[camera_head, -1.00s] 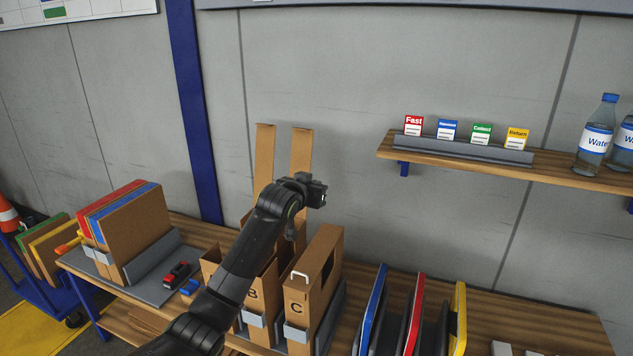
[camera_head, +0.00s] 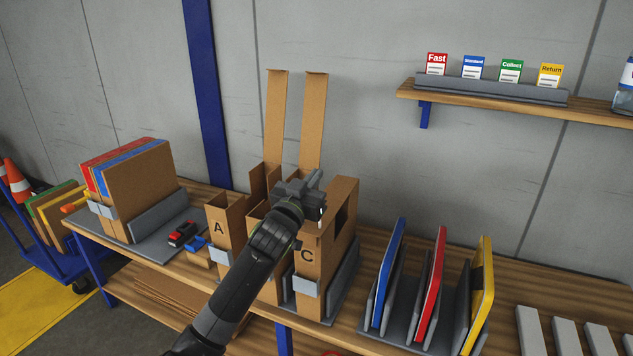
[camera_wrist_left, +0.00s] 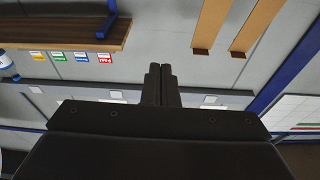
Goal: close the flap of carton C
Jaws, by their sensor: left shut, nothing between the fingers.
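Carton C (camera_head: 310,276) stands upright on the bench as the rightmost of the lettered cartons. Its top looks covered by brown board sloping down toward the front, and there is a dark opening in its right side. No tall upright flap rises from it; the gripper hides part of the top. My left gripper (camera_head: 316,184) is shut and empty, over the upper left part of carton C. I cannot tell whether it touches. The shut fingers also show in the left wrist view (camera_wrist_left: 161,84). My right gripper is not in view.
Carton A (camera_head: 220,248) is open, and carton B is mostly hidden by my arm. Two tall upright flaps (camera_head: 276,110) (camera_head: 313,120) rise behind them. Red, blue and yellow panels (camera_head: 433,290) stand to the right. A shelf (camera_head: 480,98) is on the wall.

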